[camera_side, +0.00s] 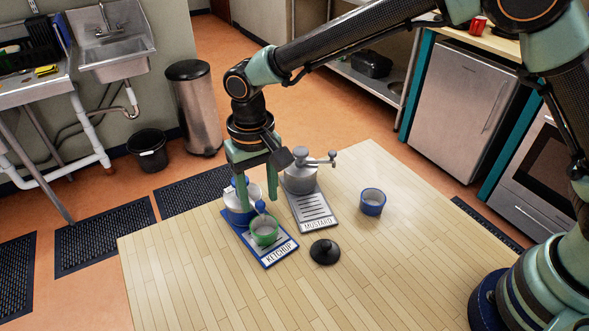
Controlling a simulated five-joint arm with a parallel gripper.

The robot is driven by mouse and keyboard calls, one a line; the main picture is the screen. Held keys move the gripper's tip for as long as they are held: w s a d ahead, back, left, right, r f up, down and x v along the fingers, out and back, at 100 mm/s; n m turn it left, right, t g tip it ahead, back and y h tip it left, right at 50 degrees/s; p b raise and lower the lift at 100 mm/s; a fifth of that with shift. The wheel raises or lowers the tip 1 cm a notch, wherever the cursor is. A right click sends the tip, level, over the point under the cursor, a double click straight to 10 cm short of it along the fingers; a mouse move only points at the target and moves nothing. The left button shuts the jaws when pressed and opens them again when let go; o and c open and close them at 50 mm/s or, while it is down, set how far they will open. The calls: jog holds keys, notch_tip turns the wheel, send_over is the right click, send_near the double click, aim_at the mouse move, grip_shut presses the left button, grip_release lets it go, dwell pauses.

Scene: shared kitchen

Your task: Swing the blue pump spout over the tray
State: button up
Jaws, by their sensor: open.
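The blue pump (236,213), a pale pot with blue bands, stands at the back end of the blue-edged tray (280,257) marked KETCHUP. Its blue spout tip (261,206) shows between my fingers, close to the back rim of a green cup (264,231) on the tray. I cannot tell exactly how the spout is turned. My gripper (261,192) is open and points down over the pump, one green finger on each side of the spout. The fingers hide part of the pump; contact is unclear.
A grey pump (299,180) with a side arm stands on a MUSTARD tray (313,211) just right of my gripper. A blue cup (372,202) and a black knobbed lid (324,252) sit on the wooden table (420,250). The table's front is clear.

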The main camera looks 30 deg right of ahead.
aim_at(262, 202)
notch_tip(262, 202, up, 12)
jog(key=shift+f, duration=0.2)
dwell(0.4)
jog(key=s+d+r+t, duration=0.1)
jog(key=d+r, duration=0.2)
jog(key=d, duration=0.5)
jog(key=s+d+r+t, duration=0.1)
jog(key=s+d+r, duration=0.15)
jog(key=d, duration=0.45)
jog(key=s+d+f+t, duration=0.1)
jog(key=s+d, duration=0.3)
jog(key=d, duration=0.2)
jog(key=s+d+f+t, duration=0.1)
jog(key=s+d+t, duration=0.1)
jog(key=s+d, duration=0.2)
jog(key=d, duration=0.3)
jog(key=shift+t, duration=0.3)
jog(key=shift+d+r, duration=0.1)
